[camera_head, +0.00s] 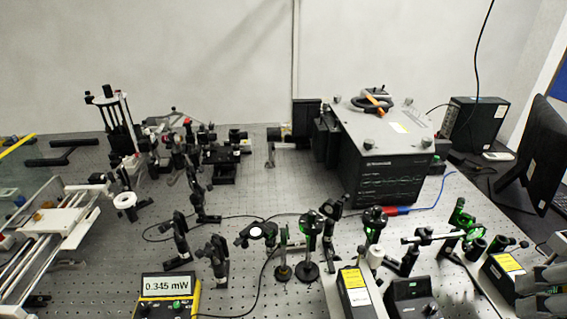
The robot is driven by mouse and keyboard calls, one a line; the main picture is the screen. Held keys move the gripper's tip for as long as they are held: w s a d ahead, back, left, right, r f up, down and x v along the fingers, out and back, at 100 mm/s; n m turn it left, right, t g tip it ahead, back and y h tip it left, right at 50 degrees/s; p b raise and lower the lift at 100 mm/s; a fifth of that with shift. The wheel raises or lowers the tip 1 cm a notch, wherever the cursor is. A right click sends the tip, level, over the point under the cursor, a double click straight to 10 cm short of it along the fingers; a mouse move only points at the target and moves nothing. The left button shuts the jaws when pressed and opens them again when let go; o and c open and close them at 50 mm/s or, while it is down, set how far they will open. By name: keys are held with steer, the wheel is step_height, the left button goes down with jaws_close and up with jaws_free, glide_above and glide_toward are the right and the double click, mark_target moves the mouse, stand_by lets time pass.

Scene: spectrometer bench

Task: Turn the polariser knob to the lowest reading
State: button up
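The yellow power meter (167,296) stands at the bottom left of centre, and its display reads 0.345 mW. Two dark round optic mounts on posts, one left (312,225) and one right (374,219), stand on the bench with green light on them. I cannot tell which mount carries the polariser knob; it is too small to make out. A grey jointed part at the bottom right corner looks like my gripper (541,287), cut off by the frame edge. Its fingertips are not clear. It is well to the right of both mounts.
A large black spectrometer box (385,175) stands behind the mounts. Two yellow-labelled black boxes, one left (355,290) and one right (505,275), stand in front. Other optics crowd the perforated bench (265,185). A monitor (545,150) is at the right.

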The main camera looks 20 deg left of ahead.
steer(key=w+a+r+m+g+y+p, duration=0.1)
steer(key=w+a+r+g+p, duration=0.1)
steer(key=w+a+r, duration=0.3)
steer(key=m+g+h+p, duration=0.1)
steer(key=m+g+p, duration=0.2)
steer(key=m, duration=0.1)
glide_above(312, 213)
step_height(312, 213, down, 3)
step_height(312, 213, down, 14)
steer(key=shift+r+p, duration=0.15)
steer(key=shift+p, duration=0.75)
jaws_close()
